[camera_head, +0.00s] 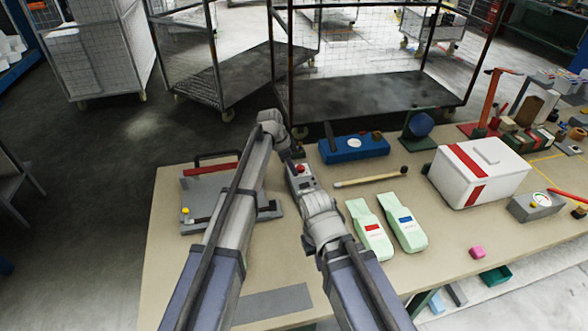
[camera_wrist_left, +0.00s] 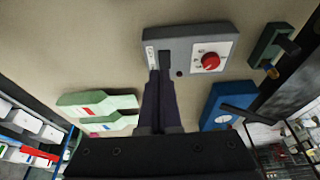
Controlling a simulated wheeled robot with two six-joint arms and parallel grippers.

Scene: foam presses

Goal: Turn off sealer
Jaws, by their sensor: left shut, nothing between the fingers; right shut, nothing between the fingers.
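A grey control box (camera_head: 300,180) lies on the table. In the left wrist view the control box (camera_wrist_left: 190,45) shows a red dial (camera_wrist_left: 210,61) and a dark switch slot at its left edge. My left gripper (camera_head: 290,158) reaches down at the box; its shut, empty fingers (camera_wrist_left: 161,72) are at the switch slot and partly cover it. I cannot tell whether they touch it or how the switch is set. My right gripper (camera_head: 309,196) is shut just in front of the box, its fingers mostly hidden. A grey device with a red bar (camera_head: 210,170) stands to the left; which one is the sealer is not labelled.
Two pale green bottles (camera_head: 370,232) lie right of my right arm. Wire cages (camera_head: 370,95) stand behind the table.

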